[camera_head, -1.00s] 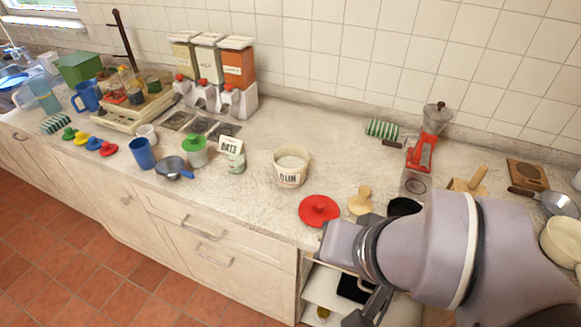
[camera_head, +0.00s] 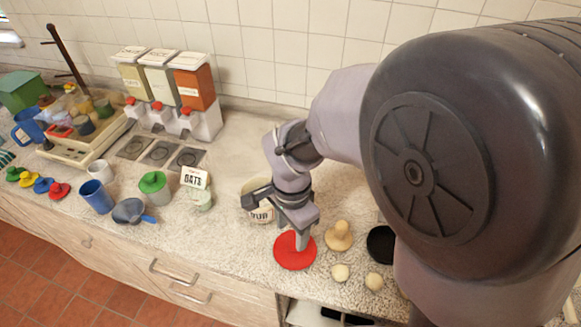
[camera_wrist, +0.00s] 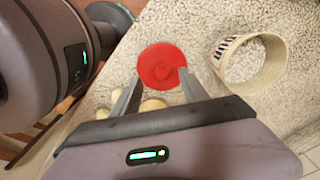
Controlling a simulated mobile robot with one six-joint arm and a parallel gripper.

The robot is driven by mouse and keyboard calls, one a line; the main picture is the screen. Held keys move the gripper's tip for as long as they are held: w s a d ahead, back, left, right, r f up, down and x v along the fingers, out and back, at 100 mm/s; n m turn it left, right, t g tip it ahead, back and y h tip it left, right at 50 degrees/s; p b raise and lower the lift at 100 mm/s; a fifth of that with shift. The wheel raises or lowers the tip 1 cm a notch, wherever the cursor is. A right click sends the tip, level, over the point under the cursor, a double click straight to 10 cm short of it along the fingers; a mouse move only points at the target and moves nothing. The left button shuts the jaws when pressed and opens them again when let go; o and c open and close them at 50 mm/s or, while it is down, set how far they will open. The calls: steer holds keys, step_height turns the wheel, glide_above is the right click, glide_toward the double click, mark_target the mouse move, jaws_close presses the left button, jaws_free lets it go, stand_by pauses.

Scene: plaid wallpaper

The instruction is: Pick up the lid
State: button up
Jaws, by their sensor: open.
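The red round lid (camera_head: 287,262) with a small knob lies flat on the counter near its front edge, just in front of the open tub (camera_head: 262,213). It also shows in the wrist view (camera_wrist: 160,60), beyond and between my fingers. My gripper (camera_head: 299,243) is over the lid, fingers pointing down, and hides part of it in the head view. In the wrist view my gripper (camera_wrist: 159,84) is open with nothing held. I cannot tell whether a finger touches the lid. The tub (camera_wrist: 228,72) stands open to the right there.
A wooden knobbed piece (camera_head: 338,238) and two small pale round pieces (camera_head: 340,272) sit close right of the lid. A black round thing (camera_head: 381,245) is beyond them.

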steer(key=f+b, duration=0.1)
steer(key=f, duration=0.1)
steer(key=f+b, duration=0.1)
steer(key=f, duration=0.1)
steer(key=w+d+f, duration=0.1)
steer(key=f, duration=0.2)
steer(key=shift+b, duration=0.4)
steer(key=shift+r, duration=0.2)
steer(key=shift+c, duration=0.2)
jaws_close()
